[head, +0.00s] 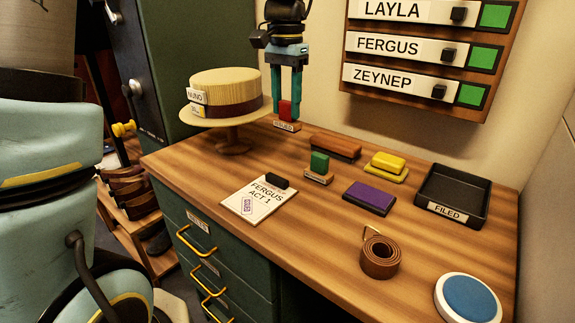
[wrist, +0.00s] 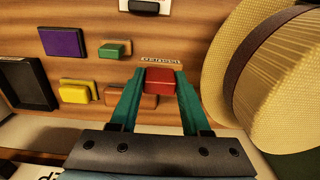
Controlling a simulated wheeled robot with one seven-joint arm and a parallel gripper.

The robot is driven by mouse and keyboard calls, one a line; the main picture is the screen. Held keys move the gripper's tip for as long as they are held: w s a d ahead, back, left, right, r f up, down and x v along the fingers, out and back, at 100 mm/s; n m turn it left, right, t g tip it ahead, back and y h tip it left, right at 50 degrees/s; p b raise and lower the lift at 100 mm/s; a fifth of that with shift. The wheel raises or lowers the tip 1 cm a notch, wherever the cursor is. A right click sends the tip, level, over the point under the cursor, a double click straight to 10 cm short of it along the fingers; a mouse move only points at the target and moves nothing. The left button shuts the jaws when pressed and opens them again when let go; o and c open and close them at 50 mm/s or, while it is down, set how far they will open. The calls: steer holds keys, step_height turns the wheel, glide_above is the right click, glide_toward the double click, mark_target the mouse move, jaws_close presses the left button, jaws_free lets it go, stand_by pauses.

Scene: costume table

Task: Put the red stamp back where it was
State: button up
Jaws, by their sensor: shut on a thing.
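My gripper (head: 285,105) is at the back of the table, pointing down, with its teal fingers shut on the red stamp (head: 285,109). In the wrist view the red stamp (wrist: 160,80) sits between the fingertips. The stamp is at a small labelled base or holder (head: 287,125) right of the hat stand; the label is too small to read surely. I cannot tell whether the stamp rests on the table or hangs just above it. A green stamp (head: 319,163) stands on a similar labelled base in front and to the right.
A straw hat (head: 225,90) on a stand (head: 232,140) is close left of my gripper. A brown block (head: 335,147), yellow block (head: 388,163), purple pad (head: 369,198), FILED tray (head: 453,195), paper (head: 259,198), rolled belt (head: 379,258) and blue round pad (head: 467,298) are on the table.

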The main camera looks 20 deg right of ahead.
step_height(320, 180, down, 9)
steer(key=shift+f+p, duration=0.2)
steer(key=shift+p, duration=0.15)
steer(key=shift+f, duration=0.1)
steer(key=o, duration=1.1)
steer(key=shift+c, duration=0.2)
step_height(320, 180, up, 12)
steer(key=shift+r, duration=0.15)
steer(key=shift+s, duration=0.1)
